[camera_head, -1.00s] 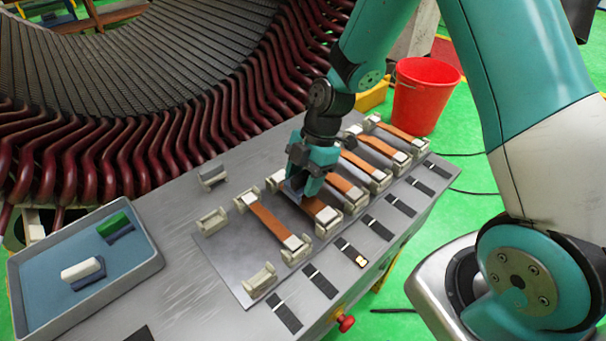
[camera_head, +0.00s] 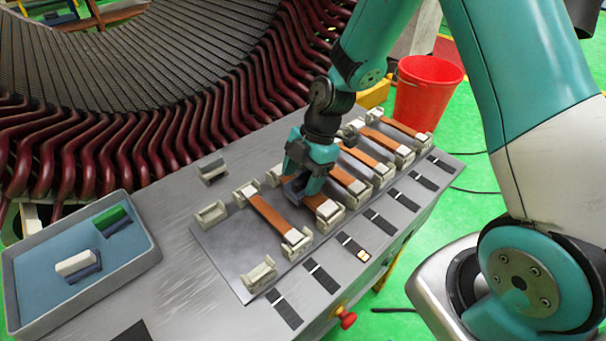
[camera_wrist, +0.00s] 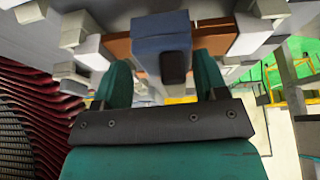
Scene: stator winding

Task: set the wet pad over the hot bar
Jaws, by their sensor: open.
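The blue pad (camera_wrist: 160,38) lies across a copper bar (camera_wrist: 213,45) in the wrist view, with a dark block on its near face. In the head view, the pad (camera_head: 293,189) shows partly behind my gripper (camera_head: 308,182), on the third bar position from the near end. That copper bar's near end (camera_head: 323,207) shows beside its pale clamp. An orange-lit tag (camera_head: 363,256) sits in line with this bar. My gripper is open, with one finger on each side of the pad in the wrist view. The pad's underside is hidden.
Other clamped copper bars (camera_head: 272,219) stand close on both sides. A grey tray (camera_head: 152,258) at the left holds a green block (camera_head: 110,215) and a white block (camera_head: 75,262). A red bucket (camera_head: 428,95) stands beyond the bench. The stator's coil ends rise behind.

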